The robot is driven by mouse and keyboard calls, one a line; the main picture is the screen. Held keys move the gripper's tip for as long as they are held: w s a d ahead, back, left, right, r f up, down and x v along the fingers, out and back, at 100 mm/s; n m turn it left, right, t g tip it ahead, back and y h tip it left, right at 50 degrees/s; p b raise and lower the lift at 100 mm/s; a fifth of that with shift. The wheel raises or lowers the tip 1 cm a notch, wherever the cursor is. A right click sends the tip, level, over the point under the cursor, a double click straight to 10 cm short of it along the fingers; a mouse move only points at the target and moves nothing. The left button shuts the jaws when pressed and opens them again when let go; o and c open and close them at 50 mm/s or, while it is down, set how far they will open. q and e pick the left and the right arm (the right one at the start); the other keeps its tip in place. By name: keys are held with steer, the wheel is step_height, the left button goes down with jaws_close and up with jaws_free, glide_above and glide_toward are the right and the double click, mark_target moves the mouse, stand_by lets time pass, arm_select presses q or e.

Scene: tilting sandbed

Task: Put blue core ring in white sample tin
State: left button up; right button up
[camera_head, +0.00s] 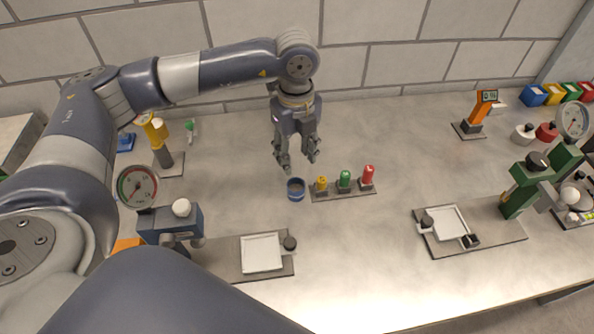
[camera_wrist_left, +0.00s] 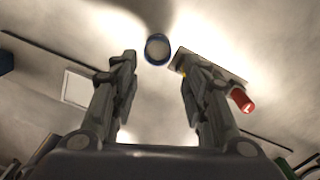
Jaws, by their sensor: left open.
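The blue core ring (camera_head: 296,189) stands on the bench, left of the small rack with the coloured pieces. It looks like a short blue cylinder with a paler inside. In the left wrist view the blue core ring (camera_wrist_left: 157,39) lies just beyond and between the fingertips. My left gripper (camera_head: 298,165) is open and empty, pointing down above and slightly behind the ring, apart from it. A white round tin (camera_head: 524,134), which looks like the sample tin, stands at the far right beside a red one. My right gripper is not in view.
A rack (camera_head: 343,190) with yellow, green and red pieces stands close right of the ring. An orange device (camera_head: 478,115) stands at the back right. A green gauge stand (camera_head: 535,180) is in front of the tins.

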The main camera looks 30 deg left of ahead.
mark_target(296, 183)
arm_select(q)
steer(key=f+p, duration=0.1)
steer(key=f, duration=0.2)
steer(key=f+p, duration=0.1)
steer(key=f, duration=0.2)
steer(key=f+p, duration=0.2)
steer(key=f, duration=0.1)
steer(key=shift+s+f, duration=0.1)
steer(key=shift+s, duration=0.15)
steer(key=shift+f, duration=0.5)
steer(key=c, duration=0.7)
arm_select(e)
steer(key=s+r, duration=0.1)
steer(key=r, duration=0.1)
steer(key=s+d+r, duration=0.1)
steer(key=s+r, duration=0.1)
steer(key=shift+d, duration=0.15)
